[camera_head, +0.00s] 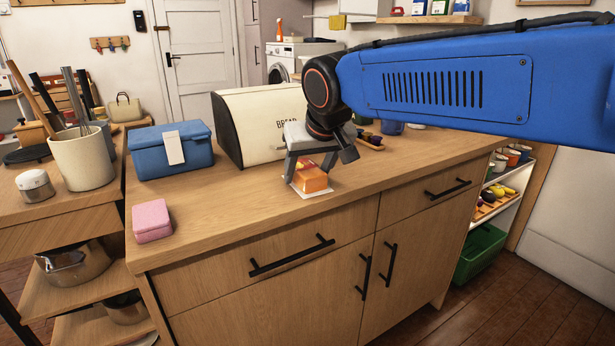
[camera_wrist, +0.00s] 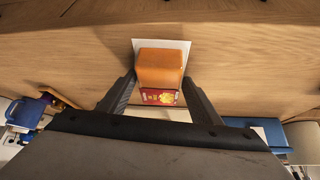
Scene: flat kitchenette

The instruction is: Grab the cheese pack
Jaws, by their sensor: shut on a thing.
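The cheese pack (camera_head: 310,178) is an orange block with a red and yellow label, on a white sheet on the wooden counter. In the wrist view the cheese pack (camera_wrist: 161,68) sits between the two dark fingers. My gripper (camera_head: 312,165) reaches down from above, with its fingers on either side of the pack. My gripper (camera_wrist: 157,92) is shut on the pack, near its labelled end. The pack appears at counter level; whether it is lifted at all I cannot tell.
A white and black bread box (camera_head: 262,122) stands behind my gripper. A blue box (camera_head: 190,150) and a pink block (camera_head: 152,220) are to the left. A utensil crock (camera_head: 82,160) stands at far left. The counter (camera_head: 235,215) between the pink block and the pack is clear.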

